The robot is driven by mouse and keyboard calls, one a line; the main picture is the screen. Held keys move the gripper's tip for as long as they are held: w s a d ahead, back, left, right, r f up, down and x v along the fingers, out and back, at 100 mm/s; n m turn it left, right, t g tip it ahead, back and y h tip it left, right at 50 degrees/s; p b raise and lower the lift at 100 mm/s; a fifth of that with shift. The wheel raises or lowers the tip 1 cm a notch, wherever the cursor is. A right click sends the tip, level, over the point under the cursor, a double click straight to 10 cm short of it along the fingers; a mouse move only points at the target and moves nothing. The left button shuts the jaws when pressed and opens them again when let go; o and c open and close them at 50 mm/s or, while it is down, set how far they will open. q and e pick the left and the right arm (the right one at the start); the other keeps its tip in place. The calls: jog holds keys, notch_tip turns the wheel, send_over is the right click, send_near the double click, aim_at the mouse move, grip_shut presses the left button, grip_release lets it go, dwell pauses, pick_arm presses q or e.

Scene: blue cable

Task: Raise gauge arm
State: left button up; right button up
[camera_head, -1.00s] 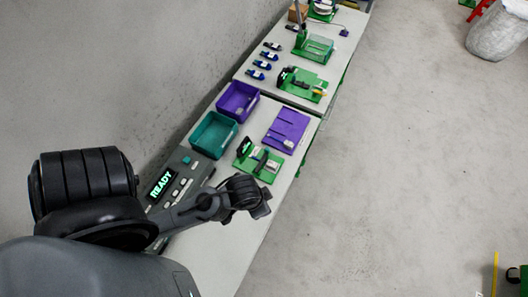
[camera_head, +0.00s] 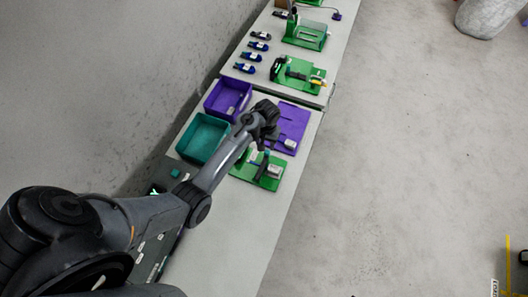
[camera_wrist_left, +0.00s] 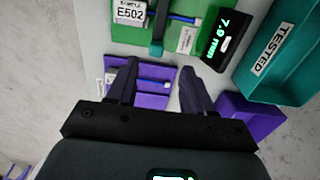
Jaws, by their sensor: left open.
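The gauge's green base (camera_head: 240,170) lies on the near table. It also shows at the top of the left wrist view (camera_wrist_left: 185,15). A dark gauge arm (camera_wrist_left: 158,28) crosses it, apparently lowered over a blue cable (camera_wrist_left: 184,18). A lit display (camera_wrist_left: 222,38) reading about 7.9 stands beside it; its second line is too small to read surely. My left gripper (camera_head: 268,118) is open and empty above the purple fixture plate (camera_head: 297,117), beside the gauge. In the wrist view, a short blue-and-white piece on that plate shows between its fingers (camera_wrist_left: 158,70). My right gripper is not in view.
A teal bin (camera_head: 203,137), marked TESTED in the wrist view, and a purple bin (camera_head: 228,97) stand left of the plate. Another green fixture (camera_head: 300,75) and several blue items (camera_head: 250,56) are on the far table.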

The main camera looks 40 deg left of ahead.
aim_at(267, 151)
pick_arm(q)
jog(key=shift+w+f, duration=0.1)
jog(key=shift+w, duration=0.4)
notch_tip(267, 151, down, 10)
jog(key=shift+r+b, duration=0.15)
jog(key=shift+b, duration=0.7)
grip_shut()
